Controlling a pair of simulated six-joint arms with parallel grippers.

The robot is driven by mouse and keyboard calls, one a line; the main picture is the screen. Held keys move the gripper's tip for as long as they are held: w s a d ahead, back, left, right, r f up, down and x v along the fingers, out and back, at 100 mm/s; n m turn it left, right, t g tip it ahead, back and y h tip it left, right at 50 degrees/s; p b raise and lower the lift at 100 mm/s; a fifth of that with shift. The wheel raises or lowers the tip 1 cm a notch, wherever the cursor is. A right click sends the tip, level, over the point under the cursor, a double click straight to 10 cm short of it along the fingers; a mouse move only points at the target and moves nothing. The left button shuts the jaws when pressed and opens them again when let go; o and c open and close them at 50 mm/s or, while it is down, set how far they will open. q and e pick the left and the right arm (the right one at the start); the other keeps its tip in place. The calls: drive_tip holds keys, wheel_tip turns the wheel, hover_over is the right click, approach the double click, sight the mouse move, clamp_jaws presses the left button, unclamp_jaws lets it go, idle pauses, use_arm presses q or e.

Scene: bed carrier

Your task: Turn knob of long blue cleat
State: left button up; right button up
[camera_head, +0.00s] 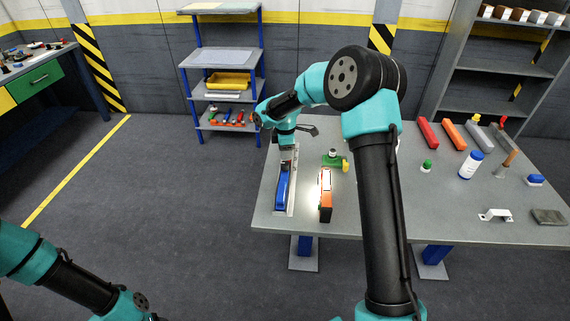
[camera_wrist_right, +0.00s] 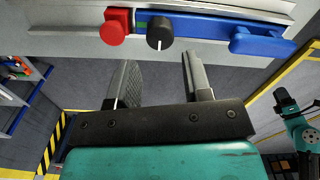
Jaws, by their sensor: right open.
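The long blue cleat (camera_head: 283,188) lies on a pale plate (camera_head: 292,203) at the left end of the table. In the right wrist view the cleat (camera_wrist_right: 262,42) runs across the top. My right gripper (camera_head: 286,139) is over the far end of the cleat. In the wrist view its fingers (camera_wrist_right: 158,62) are open and empty, with the black knob just beyond and between the tips. My left arm shows at lower left, without its gripper.
An orange and black block (camera_head: 325,196) and a green and yellow fitting (camera_head: 334,161) stand close to the right of the cleat. A shelf rack (camera_head: 221,60) stands behind.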

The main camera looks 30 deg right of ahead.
sight(285, 163)
wheel_tip(285, 163, down, 6)
drive_tip(key=shift+f, duration=0.2)
drive_tip(key=c, duration=0.7)
drive_tip(key=shift+o, duration=0.2)
